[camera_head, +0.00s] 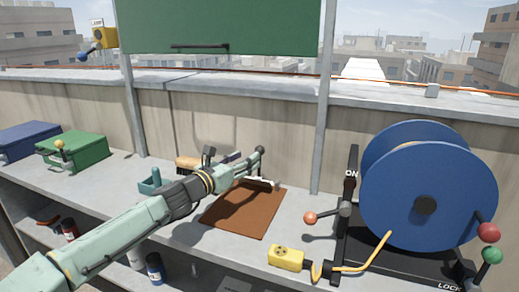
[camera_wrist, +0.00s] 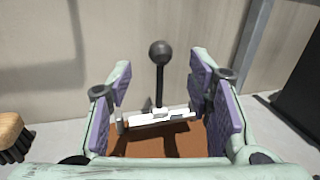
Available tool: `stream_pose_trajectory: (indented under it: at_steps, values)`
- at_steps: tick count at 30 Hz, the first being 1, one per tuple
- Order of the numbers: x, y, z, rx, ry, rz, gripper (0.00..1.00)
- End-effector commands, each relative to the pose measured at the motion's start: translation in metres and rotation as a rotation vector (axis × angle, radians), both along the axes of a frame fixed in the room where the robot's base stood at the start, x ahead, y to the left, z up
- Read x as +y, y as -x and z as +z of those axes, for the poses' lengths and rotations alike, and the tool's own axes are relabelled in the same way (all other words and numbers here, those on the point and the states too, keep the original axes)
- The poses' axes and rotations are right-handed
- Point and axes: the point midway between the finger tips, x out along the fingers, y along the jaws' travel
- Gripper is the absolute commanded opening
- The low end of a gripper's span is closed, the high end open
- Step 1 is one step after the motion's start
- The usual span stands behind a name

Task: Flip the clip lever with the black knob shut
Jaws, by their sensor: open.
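The clip lever (camera_wrist: 161,83) is a thin dark rod topped by a round black knob (camera_wrist: 160,52). It stands up from a white clip bar (camera_wrist: 175,117) on a brown board (camera_wrist: 150,144). In the head view the knob (camera_head: 260,150) shows just past my gripper (camera_head: 232,168), and the board (camera_head: 250,215) lies flat on the bench. In the wrist view my gripper (camera_wrist: 162,85) is open and empty. Its purple-padded fingers appear on either side of the lever, with visible gaps. The exact depth between fingers and knob is unclear.
A wooden brush (camera_wrist: 10,135) is left of my gripper. A blue reel (camera_head: 430,185) with an ON/LOCK lever stands right, with a yellow plug box (camera_head: 286,257) before it. Green (camera_head: 75,152) and blue boxes (camera_head: 28,140) sit left. A wall (camera_head: 230,125) runs behind the bench.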

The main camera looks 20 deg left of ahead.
Motion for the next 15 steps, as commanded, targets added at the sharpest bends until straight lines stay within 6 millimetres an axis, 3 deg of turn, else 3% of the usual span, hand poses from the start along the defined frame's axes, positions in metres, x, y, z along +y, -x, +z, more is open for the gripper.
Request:
stream_pose_trajectory:
  at_steps: [6,15]
  values:
    - [-0.014,-0.042,0.003,0.001,0.002,-0.002,0.47]
    - [-0.023,-0.071,0.001,-0.001,0.001,0.0,0.47]
